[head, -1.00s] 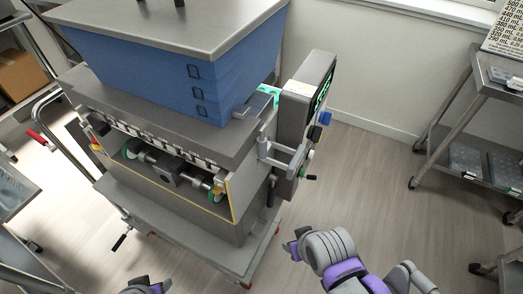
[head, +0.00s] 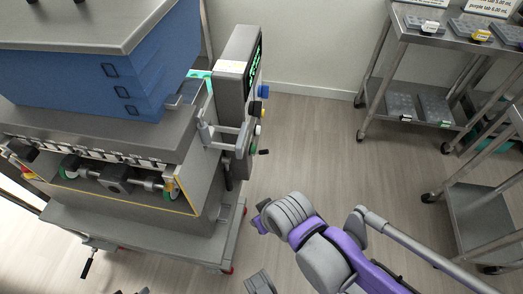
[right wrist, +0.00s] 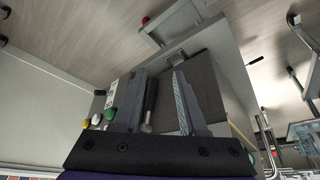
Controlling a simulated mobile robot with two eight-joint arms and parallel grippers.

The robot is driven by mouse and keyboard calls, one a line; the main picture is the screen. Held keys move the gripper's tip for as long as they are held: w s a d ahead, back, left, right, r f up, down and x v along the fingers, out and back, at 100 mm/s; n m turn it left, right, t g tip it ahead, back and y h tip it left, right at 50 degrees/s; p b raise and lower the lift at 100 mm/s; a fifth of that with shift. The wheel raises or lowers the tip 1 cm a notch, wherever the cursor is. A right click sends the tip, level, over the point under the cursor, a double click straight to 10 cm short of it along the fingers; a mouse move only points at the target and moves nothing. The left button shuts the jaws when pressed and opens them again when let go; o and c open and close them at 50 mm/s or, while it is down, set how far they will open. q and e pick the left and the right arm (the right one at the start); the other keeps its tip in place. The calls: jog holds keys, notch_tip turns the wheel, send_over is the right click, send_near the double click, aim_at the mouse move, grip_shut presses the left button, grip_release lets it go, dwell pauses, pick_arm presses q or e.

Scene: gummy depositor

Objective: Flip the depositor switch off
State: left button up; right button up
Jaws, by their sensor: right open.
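The depositor (head: 125,210) stands at the left with a blue hopper (head: 90,75). Its grey control box (head: 236,75), with a lit screen, carries a blue knob (head: 264,91), a white one (head: 257,130), a green one (head: 249,148) and a black lever (head: 264,152) on its right side. I cannot tell which is the switch. My right gripper (head: 261,225) is in front of and below these controls, apart from them. In the right wrist view my right gripper (right wrist: 158,100) is open and empty, with green (right wrist: 110,113) and yellow (right wrist: 95,120) controls left of its fingers. A grey part at the bottom edge may be my left gripper (head: 260,283).
A steel shelf cart (head: 380,60) with trays stands at the back right, and another cart (head: 480,205) at the right edge. The floor (head: 320,150) between the depositor and the carts is clear.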

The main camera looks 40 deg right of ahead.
jog(key=shift+w+r, duration=0.15)
jog(key=shift+c, duration=1.2)
jog(key=shift+n, duration=0.8)
jog(key=w, duration=0.1)
jog(key=w+d+r, duration=0.1)
jog(key=w, duration=0.1)
jog(key=shift+w+d+r+p, duration=0.2)
jog(key=shift+d+r+p, duration=0.1)
jog(key=shift+d, duration=0.1)
grip_shut()
jog(key=w+d+n+y+p, duration=0.1)
jog(key=w+d+n, duration=0.7)
jog(key=w+d, duration=0.8)
jog(key=shift+d+f+n+g+y+p, duration=0.3)
jog(key=shift+d+n+g+y+p, duration=0.15)
jog(key=shift+p, duration=0.15)
